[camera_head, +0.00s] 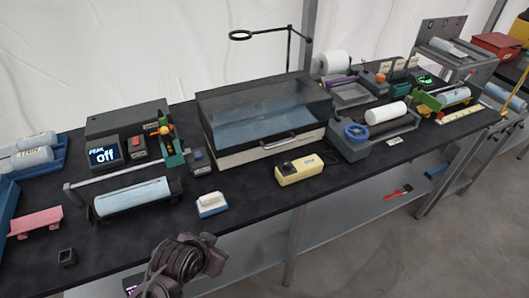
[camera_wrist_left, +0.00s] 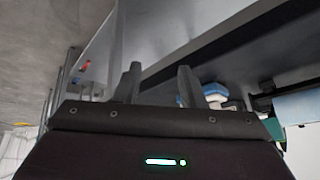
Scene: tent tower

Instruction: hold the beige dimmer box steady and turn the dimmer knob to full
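The beige dimmer box (camera_head: 305,171) sits on the dark table near its front edge, in the middle of the head view. Its dark round dimmer knob (camera_head: 287,166) is on the left part of the top. My left gripper (camera_wrist_left: 158,72) is open, its two fingers apart with nothing between them. In the head view a dark arm part, seemingly my left wrist, shows at the bottom, in front of the table and apart from the box; its fingertips are not clear there. My right gripper is in neither view.
A blue-and-white block (camera_head: 211,204) lies left of the box and also shows in the wrist view (camera_wrist_left: 215,92). A clear-lidded case (camera_head: 265,120) stands behind the box. A display (camera_head: 104,154) reads "Off". A blue-ringed grey device (camera_head: 356,132) stands to the right. Table around the box front is bare.

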